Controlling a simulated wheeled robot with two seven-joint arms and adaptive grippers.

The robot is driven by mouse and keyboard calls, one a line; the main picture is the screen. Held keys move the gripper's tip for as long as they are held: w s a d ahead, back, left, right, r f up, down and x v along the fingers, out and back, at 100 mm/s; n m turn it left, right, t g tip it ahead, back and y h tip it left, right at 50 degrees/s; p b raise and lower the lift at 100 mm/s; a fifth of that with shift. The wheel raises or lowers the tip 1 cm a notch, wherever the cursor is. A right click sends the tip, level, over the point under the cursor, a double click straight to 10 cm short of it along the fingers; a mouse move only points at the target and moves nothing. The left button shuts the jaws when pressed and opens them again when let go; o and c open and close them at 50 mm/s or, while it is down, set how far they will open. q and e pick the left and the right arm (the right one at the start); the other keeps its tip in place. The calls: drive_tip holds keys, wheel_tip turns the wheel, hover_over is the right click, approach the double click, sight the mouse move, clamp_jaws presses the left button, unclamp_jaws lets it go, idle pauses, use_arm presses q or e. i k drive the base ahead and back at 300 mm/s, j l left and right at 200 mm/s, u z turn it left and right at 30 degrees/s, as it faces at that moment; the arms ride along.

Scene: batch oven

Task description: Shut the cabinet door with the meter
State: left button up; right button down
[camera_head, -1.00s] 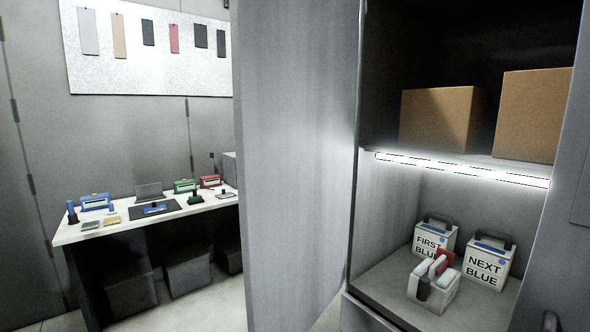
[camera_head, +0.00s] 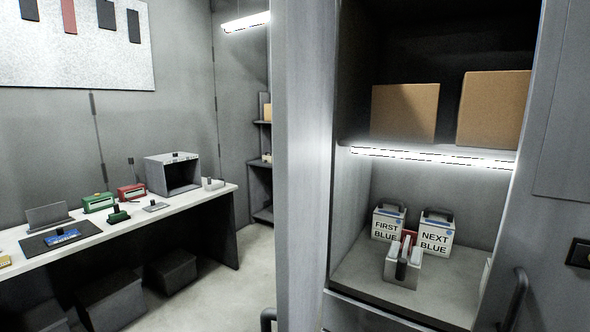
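The grey cabinet door (camera_head: 303,160) stands open on the left of the cabinet opening and shows as a narrow upright panel. The cabinet's lower shelf (camera_head: 350,287) holds a white box marked FIRST BLUE (camera_head: 387,226), a white box marked NEXT BLUE (camera_head: 434,236) and a small white holder (camera_head: 402,270) with dark and red pieces. I cannot make out a meter. A pale thing at the right of the shelf (camera_head: 485,280) is mostly hidden by the cabinet's right side. Neither gripper is in view.
A dark bar handle (camera_head: 515,300) stands at the right; another (camera_head: 268,319) shows at the bottom left of the door. Cardboard boxes (camera_head: 405,112) sit on the upper shelf. A white workbench (camera_head: 215,192) stands at the left, with open floor (camera_head: 235,275) between it and the door.

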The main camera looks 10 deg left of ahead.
sight(302, 42)
drive_tip(key=i+j+z, duration=0.15)
drive_tip(key=j, duration=0.3)
drive_tip(key=i+j+z, duration=0.2)
drive_tip(key=j, duration=0.3)
drive_tip(key=i+j+z, duration=0.25)
drive_tip(key=i+j, duration=0.1)
drive_tip(key=j, duration=0.1)
